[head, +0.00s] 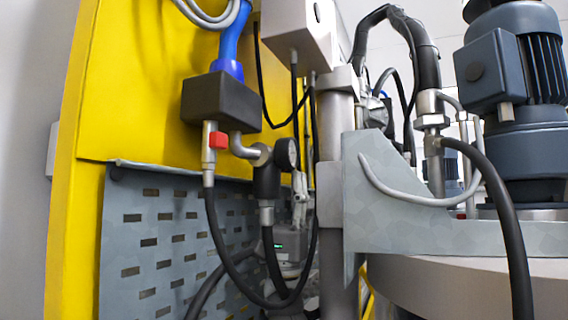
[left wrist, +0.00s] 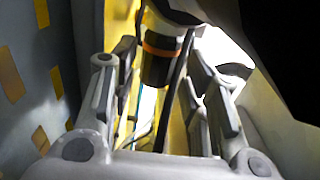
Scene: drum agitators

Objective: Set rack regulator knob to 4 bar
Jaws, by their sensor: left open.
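The rack regulator (head: 260,154) hangs at the yellow rack's front, with a silver body and a round dial gauge (head: 286,154). A black cylindrical part (head: 267,183) sits below the body, with a hose under it. In the left wrist view, a black cylinder with an orange ring (left wrist: 160,65), which looks like the regulator knob, shows between my spread fingers. My left gripper (head: 299,185) is partly hidden behind hoses, just right of the regulator. In the left wrist view my left gripper (left wrist: 160,75) is open, with no clear contact. The gauge reading is too small to tell. My right gripper is not seen.
A red valve handle (head: 218,140) and a dark box (head: 221,101) are left of the regulator. Black hoses (head: 225,250) loop close around my left arm. A slotted grey panel (head: 150,240) is behind. A metal post (head: 335,150) and motor (head: 515,85) stand right.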

